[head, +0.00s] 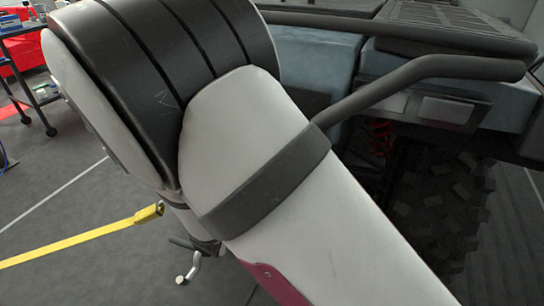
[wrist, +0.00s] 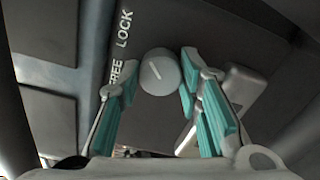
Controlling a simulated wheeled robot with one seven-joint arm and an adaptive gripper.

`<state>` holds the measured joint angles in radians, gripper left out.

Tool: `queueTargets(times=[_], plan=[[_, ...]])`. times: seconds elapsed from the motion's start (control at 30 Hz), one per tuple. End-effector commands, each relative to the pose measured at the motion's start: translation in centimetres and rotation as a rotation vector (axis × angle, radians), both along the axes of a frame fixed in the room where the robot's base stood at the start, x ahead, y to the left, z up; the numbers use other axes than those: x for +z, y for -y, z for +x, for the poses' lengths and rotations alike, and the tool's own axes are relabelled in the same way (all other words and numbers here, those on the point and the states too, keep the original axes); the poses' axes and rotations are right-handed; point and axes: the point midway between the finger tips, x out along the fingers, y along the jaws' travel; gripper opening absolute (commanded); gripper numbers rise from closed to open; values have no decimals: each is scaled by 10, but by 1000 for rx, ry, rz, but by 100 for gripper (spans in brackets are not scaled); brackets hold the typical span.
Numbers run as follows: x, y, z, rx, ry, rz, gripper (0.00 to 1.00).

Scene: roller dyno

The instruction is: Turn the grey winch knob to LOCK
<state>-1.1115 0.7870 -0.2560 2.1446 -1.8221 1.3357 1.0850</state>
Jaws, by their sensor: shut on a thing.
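The grey winch knob (wrist: 160,72) is a round cap with a white line on its face, in the middle of the wrist view. The line slants from upper left to lower right, its upper end toward the LOCK side. The white word LOCK (wrist: 123,29) is printed above and left of the knob, FREE (wrist: 116,76) lower down at its left. My gripper (wrist: 158,82) has its teal-padded fingers on either side of the knob and is shut on it. In the head view my arm hides the knob and gripper.
A light box-like part (wrist: 222,108) is right of the knob, behind the right finger. In the head view, a vehicle with a dark tube bar (head: 430,68) and knobbly tyre (head: 440,205) stands right. A yellow strap (head: 80,238) stretches at left. Open floor (head: 60,160) lies left.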

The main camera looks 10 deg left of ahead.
Motion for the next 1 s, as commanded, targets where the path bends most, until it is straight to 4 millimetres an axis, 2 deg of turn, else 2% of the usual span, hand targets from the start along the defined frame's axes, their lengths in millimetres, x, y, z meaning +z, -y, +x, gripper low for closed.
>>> queueTargets(times=[0.47, 0.5, 0.6, 0.87, 1.0], plan=[[3, -3, 1, 7, 11, 17, 5], [3, -3, 1, 7, 11, 17, 35], [2, -3, 1, 5, 10, 18, 53], [1, -2, 0, 4, 8, 15, 53], [1, -4, -6, 4, 6, 16, 53]])
